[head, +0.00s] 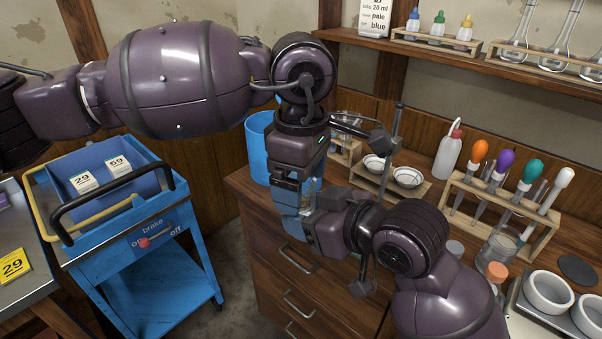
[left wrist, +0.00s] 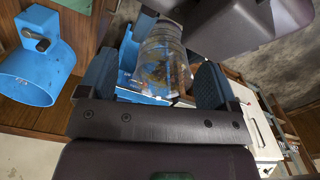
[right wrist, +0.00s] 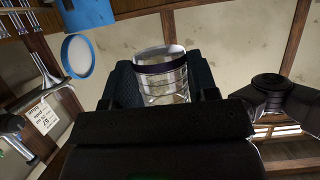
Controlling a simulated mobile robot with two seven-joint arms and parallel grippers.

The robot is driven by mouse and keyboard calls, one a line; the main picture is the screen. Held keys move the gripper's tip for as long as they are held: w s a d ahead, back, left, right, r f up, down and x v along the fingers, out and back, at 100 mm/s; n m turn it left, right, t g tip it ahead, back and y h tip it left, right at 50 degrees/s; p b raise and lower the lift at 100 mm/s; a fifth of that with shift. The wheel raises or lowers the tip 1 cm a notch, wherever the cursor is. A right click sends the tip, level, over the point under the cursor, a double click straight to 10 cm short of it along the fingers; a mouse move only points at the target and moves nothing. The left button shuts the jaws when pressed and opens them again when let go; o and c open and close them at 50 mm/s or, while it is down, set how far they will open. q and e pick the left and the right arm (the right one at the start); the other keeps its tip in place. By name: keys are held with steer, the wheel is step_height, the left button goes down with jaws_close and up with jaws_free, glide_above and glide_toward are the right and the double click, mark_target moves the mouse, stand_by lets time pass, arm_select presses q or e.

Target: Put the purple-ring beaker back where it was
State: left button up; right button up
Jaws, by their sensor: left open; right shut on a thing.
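The purple-ring beaker (right wrist: 165,82) is clear glass with a dark purple band at its rim. In the right wrist view it sits between the fingers of my right gripper (right wrist: 162,90), which is shut on it. In the left wrist view a glass beaker (left wrist: 163,62) shows between the spread fingers of my left gripper (left wrist: 156,85), which is open; I cannot tell whether they touch it. In the head view the left gripper (head: 292,205) and right gripper (head: 318,222) meet above the front of the wooden bench, and the beaker is mostly hidden by them.
A blue container (head: 259,150) stands behind my left gripper. A wooden stand with white dishes (head: 408,177), a squeeze bottle (head: 448,155) and a rack of coloured droppers (head: 500,205) are to the right. A blue trolley (head: 140,250) stands left of the bench, with open floor between.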

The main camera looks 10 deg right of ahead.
arm_select(q)
steer(key=c, duration=1)
steer(key=shift+c, duration=0.4)
arm_select(e)
steer(key=o, duration=1.3)
steer(key=shift+c, duration=0.2)
